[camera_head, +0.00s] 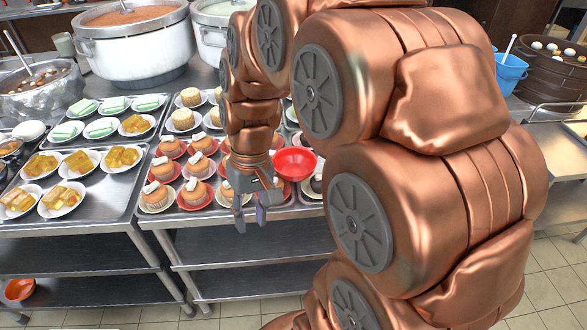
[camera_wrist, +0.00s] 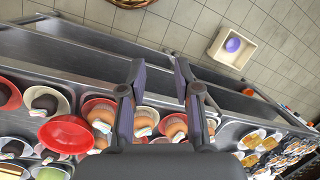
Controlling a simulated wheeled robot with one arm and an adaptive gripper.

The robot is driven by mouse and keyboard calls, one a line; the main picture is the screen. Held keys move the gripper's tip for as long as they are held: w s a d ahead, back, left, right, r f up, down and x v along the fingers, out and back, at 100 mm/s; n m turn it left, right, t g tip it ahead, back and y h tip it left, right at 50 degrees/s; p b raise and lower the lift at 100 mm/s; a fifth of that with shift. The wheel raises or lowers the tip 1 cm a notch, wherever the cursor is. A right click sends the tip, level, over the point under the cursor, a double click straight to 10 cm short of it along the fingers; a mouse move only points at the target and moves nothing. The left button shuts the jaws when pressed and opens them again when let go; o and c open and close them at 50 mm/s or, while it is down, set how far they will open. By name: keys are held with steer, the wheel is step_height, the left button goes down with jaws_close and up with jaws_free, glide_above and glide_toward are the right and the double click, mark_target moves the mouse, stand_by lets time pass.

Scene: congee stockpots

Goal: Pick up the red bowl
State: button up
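The red bowl (camera_head: 295,163) sits at the table's front area, just right of my gripper (camera_head: 251,222) in the head view. In the wrist view the red bowl (camera_wrist: 66,134) is at the lower left, outside the fingers, with its open side showing. My gripper (camera_wrist: 159,64) is open and empty, its fingers apart and pointing down past the table's front edge. Nothing is between the fingertips. My arm hides the table to the right of the bowl in the head view.
Plates of cakes (camera_head: 157,195) stand close left of my gripper. Trays of yellow and green pastries lie farther left. Large stockpots (camera_head: 140,50) stand behind. An orange-red bowl (camera_head: 18,290) is on the lower shelf. A cream crate (camera_wrist: 232,46) holding a purple item is on the tiled floor.

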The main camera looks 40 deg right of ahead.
steer(key=w+d+f+m+t, duration=0.1)
steer(key=w+d, duration=0.2)
steer(key=d, duration=0.5)
steer(key=w+d+f+m+t+y, duration=0.1)
steer(key=w+d+m, duration=0.1)
steer(key=d, duration=0.6)
steer(key=w+d+f+m+t+y, duration=0.1)
steer(key=w+d, duration=0.4)
steer(key=d, duration=0.2)
steer(key=shift+d+f+m, duration=0.15)
steer(key=shift+d+m, duration=0.15)
steer(key=shift+d, duration=0.1)
steer(key=s+d+f+m+t, duration=0.1)
steer(key=d+f+t, duration=0.15)
steer(key=d, duration=0.75)
steer(key=shift+g, duration=0.35)
steer(key=shift+s+p+x, duration=0.2)
steer(key=shift+p+x, duration=1.6)
steer(key=shift+x, duration=2.05)
steer(key=shift+a, duration=0.2)
steer(key=shift+c, duration=0.4)
jaws_close()
